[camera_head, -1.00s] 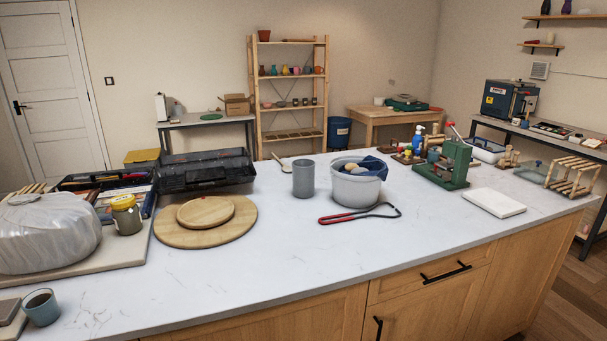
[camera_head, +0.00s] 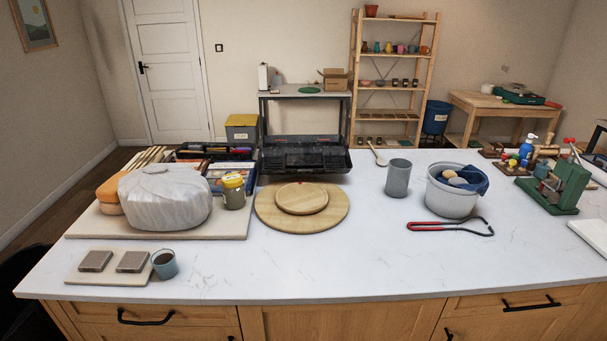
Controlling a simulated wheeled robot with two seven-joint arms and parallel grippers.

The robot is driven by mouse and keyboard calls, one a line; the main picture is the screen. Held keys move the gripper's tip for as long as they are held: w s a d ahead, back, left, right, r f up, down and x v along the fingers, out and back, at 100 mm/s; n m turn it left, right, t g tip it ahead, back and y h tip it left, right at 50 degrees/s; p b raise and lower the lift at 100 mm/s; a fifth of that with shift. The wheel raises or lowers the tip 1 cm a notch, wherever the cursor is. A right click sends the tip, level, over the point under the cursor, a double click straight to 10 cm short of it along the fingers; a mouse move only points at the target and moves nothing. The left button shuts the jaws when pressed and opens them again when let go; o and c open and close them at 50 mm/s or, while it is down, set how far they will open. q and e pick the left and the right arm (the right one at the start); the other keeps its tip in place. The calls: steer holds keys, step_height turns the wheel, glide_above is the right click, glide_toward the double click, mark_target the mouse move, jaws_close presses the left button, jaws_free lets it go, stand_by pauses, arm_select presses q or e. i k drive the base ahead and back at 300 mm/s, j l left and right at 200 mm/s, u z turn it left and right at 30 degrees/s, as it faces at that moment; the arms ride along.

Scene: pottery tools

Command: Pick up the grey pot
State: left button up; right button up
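A plain grey cylindrical pot (camera_head: 398,178) stands upright on the white marble worktop, right of centre in the head view. It is just left of a light grey bucket (camera_head: 451,198) that holds a blue cloth and sponges. A small gap shows between the pot and the bucket. Neither of my grippers shows in the head view.
The white worktop (camera_head: 330,268) is clear in front of the pot. A red-handled wire tool (camera_head: 450,227) lies in front of the bucket. Round wooden boards (camera_head: 335,211) and a black toolbox (camera_head: 304,156) are to the left.

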mark_target(400, 172)
steer(key=i+l+u, duration=0.1)
steer(key=l+u, duration=0.4)
steer(key=i+l+u, duration=0.1)
steer(key=l+u, duration=0.2)
steer(key=u, duration=0.15)
steer(key=l+u, duration=0.5)
steer(key=k+j, duration=0.05)
